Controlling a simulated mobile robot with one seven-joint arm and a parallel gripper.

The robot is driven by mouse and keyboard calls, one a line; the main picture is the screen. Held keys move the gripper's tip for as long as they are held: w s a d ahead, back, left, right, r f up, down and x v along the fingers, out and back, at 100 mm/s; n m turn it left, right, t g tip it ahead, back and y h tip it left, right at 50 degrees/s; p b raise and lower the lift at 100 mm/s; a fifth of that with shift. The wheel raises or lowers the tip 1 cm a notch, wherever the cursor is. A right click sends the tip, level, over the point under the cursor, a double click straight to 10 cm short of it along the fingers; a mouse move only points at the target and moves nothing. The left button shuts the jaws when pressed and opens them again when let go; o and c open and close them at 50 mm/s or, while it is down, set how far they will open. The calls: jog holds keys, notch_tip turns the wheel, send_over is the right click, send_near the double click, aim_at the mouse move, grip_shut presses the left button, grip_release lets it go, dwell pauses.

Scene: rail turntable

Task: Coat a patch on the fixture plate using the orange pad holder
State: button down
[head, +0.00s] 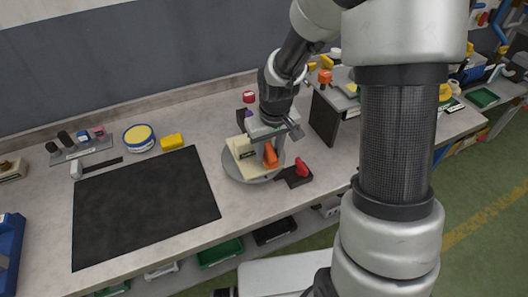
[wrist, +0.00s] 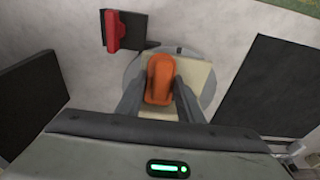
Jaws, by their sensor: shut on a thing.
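The orange pad holder (head: 271,155) is between the fingers of my gripper (head: 269,142), which is shut on it. In the wrist view the orange pad holder (wrist: 159,80) stands between the two grey fingers, over the cream fixture plate (wrist: 200,76). The plate (head: 241,153) lies on a round grey turntable (head: 246,177). The holder's underside is hidden, so I cannot tell whether it touches the plate. My gripper and the holder cover part of the plate's surface, and no coated patch can be made out.
A red-handled piece (head: 301,168) on a dark base stands right beside the turntable. A large black mat (head: 145,205) lies to the left. Behind it are a yellow-topped round tin (head: 139,136), a yellow block (head: 172,141) and a rack (head: 80,149). A dark upright panel (head: 323,120) stands to the right.

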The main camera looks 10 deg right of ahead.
aim_at(240, 168)
jog(key=shift+w+d+r, duration=0.1)
jog(key=shift+w+d, duration=0.25)
jog(key=shift+d, duration=0.35)
jog(key=shift+w+d, duration=0.35)
jog(key=shift+d, duration=0.4)
jog(key=shift+s+a+b, duration=0.2)
jog(key=shift+s+a, duration=0.05)
jog(key=shift+a, duration=0.7)
jog(key=shift+s+a+b, duration=0.2)
jog(key=shift+s+a, duration=0.05)
jog(key=shift+a, duration=0.7)
jog(key=shift+s+a+b, duration=0.35)
jog(key=shift+a, duration=0.85)
jog(key=shift+s+a+b, duration=0.35)
jog(key=shift+a, duration=0.8)
jog(key=shift+s+a+b, duration=0.35)
jog(key=shift+a, duration=0.85)
notch_tip(240, 168, up, 4)
jog(key=p, duration=0.3)
jog(key=shift+s+d+r+p, duration=0.1)
jog(key=shift+s+r+p, duration=0.05)
jog(key=shift+r+p, duration=0.55)
